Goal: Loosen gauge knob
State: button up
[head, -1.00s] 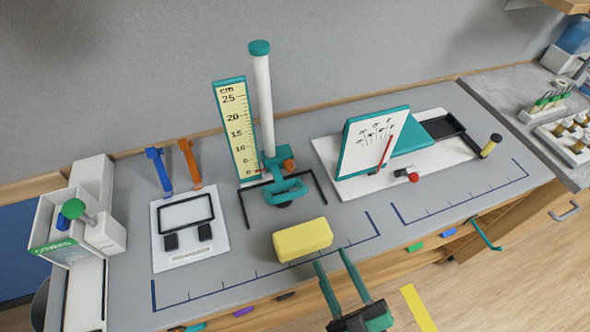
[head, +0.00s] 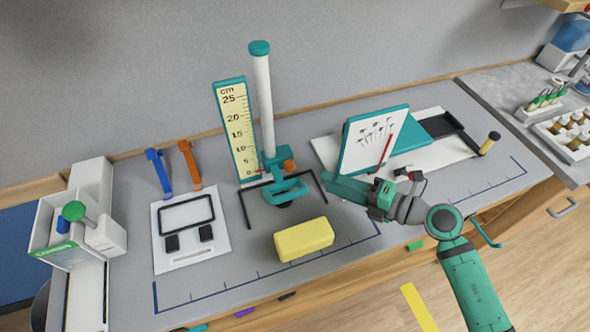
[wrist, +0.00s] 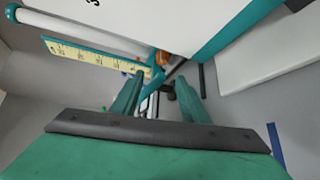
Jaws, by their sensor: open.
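The gauge stands near the back middle of the bench, with a white post (head: 264,105), a teal base clamp and a yellow centimetre ruler (head: 237,130). Its orange knob (head: 289,165) sticks out on the right side of the clamp. The knob also shows in the wrist view (wrist: 161,58), beyond and roughly between the fingertips. My gripper (head: 328,182) is to the right of and in front of the knob, pointing left towards it, with a gap between them. In the wrist view my gripper (wrist: 160,80) has its two fingers apart with nothing held.
A yellow block (head: 303,240) lies in front of the gauge. A teal-framed white panel (head: 370,138) on a white board stands close behind my gripper. A black bracket outline surrounds the gauge base. A white plate (head: 190,240) and blue and orange clips lie left.

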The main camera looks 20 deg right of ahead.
aim_at(293, 168)
jog(key=shift+w+a+f+g, duration=0.15)
jog(key=shift+w+g, duration=0.15)
jog(key=shift+w, duration=0.3)
jog(key=x, duration=1)
jog(key=shift+w, duration=0.15)
grip_shut()
